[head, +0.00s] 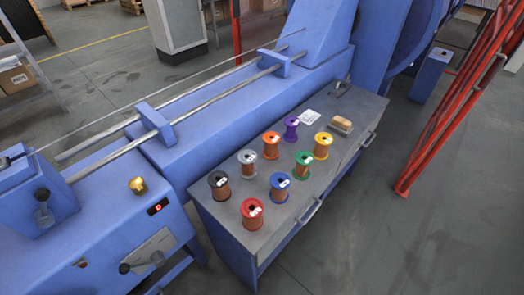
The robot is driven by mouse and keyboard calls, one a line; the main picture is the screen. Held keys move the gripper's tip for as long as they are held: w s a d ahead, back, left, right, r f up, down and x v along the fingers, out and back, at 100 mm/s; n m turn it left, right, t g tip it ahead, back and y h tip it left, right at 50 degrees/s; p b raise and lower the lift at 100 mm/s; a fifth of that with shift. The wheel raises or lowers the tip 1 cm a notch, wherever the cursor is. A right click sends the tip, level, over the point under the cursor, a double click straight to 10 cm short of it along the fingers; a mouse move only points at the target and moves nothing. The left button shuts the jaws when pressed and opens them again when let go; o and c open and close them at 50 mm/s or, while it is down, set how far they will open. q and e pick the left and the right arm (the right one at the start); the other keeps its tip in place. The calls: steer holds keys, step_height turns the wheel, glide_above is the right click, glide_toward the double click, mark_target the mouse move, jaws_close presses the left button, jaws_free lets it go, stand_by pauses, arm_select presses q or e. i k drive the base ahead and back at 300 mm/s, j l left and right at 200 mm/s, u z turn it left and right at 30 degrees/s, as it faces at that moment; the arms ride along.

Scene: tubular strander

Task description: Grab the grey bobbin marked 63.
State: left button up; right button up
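A bobbin with grey flanges (247,163) and copper-coloured winding stands upright on the grey-topped cabinet (233,218) in the head view. It is in the left part of the group of bobbins, behind the black and blue ones. A small white label shows on its top, but the number is too small to read. Neither of my grippers is in view.
Around it stand black (219,186), red (252,213), blue (280,187), orange (271,144), green (302,165), purple (291,129) and yellow (322,145) bobbins. The blue machine (190,150) borders the cabinet's left; red railing (450,120) stands right.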

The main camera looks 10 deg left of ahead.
mark_target(248, 164)
steer(key=i+l+u, duration=0.5)
steer(key=l+u, duration=0.3)
steer(key=i+l+u, duration=0.15)
steer(key=l+u, duration=0.25)
steer(key=l, duration=0.15)
steer(key=l+u, duration=0.85)
steer(key=l, duration=0.3)
